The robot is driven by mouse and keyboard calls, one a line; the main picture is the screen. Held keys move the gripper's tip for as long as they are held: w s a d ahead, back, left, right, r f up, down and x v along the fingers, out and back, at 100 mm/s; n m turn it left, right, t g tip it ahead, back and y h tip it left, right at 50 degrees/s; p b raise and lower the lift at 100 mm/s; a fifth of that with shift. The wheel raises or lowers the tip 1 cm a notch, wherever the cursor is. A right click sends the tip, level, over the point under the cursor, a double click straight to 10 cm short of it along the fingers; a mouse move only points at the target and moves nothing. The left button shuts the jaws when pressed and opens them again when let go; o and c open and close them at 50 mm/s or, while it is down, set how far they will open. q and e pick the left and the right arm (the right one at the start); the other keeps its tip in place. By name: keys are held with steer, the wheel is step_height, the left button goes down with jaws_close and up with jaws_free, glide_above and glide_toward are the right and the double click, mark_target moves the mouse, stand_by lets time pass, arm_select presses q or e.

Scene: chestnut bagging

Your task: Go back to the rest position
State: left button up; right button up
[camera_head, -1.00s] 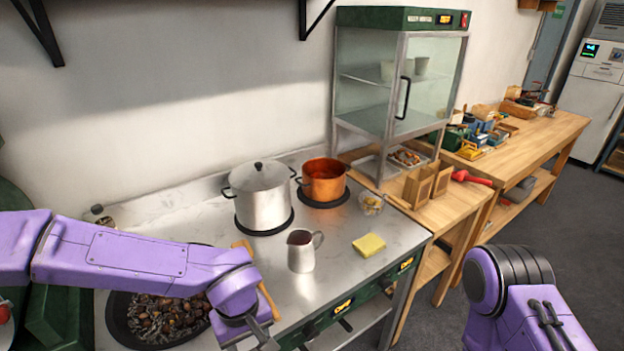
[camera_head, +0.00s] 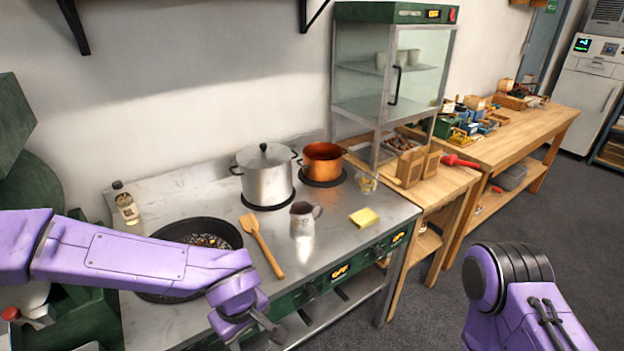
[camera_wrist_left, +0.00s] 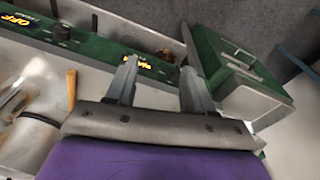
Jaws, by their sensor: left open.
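My left arm reaches in from the left in the head view, over the near side of the pan, with the left gripper (camera_head: 268,329) low in front of the cooker's front edge. In the left wrist view the left gripper (camera_wrist_left: 158,75) has its two fingers apart with nothing between them. Of my right arm only a purple link shows at lower right; its gripper is out of view. The dark pan (camera_head: 172,232) on the cooker is partly hidden by my left arm. A wooden spatula (camera_head: 262,243) lies beside it.
On the cooker top (camera_head: 330,262) stand a steel pot (camera_head: 266,183), a copper pot (camera_head: 323,163), a metal jug (camera_head: 303,220), a yellow sponge (camera_head: 364,217) and a bottle (camera_head: 126,204). A glass cabinet (camera_head: 362,108) and wooden benches (camera_head: 520,140) are beyond. Grey floor is free at right.

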arm_select(q)
steer(key=s+a+f+n+t+y+b, duration=0.1)
steer(key=s+a+f+t+y+b, duration=0.1)
steer(key=a+f, duration=0.5)
steer(key=s+a+f+n+t+y+b, duration=0.1)
steer(key=s+a+f+t+b, duration=0.15)
steer(key=f, duration=0.85)
steer(key=s+a+f+m+g+b, duration=0.1)
steer(key=s+a+f+m+b, duration=0.1)
steer(key=s+a+f, duration=0.2)
steer(key=s+a+f+m+g+b, duration=0.1)
steer(key=s+a+f, duration=0.3)
steer(key=s+f, duration=0.4)
steer(key=s+m+b, duration=0.1)
steer(key=s, duration=0.2)
steer(key=shift+f, duration=0.35)
steer(key=shift+d, duration=0.1)
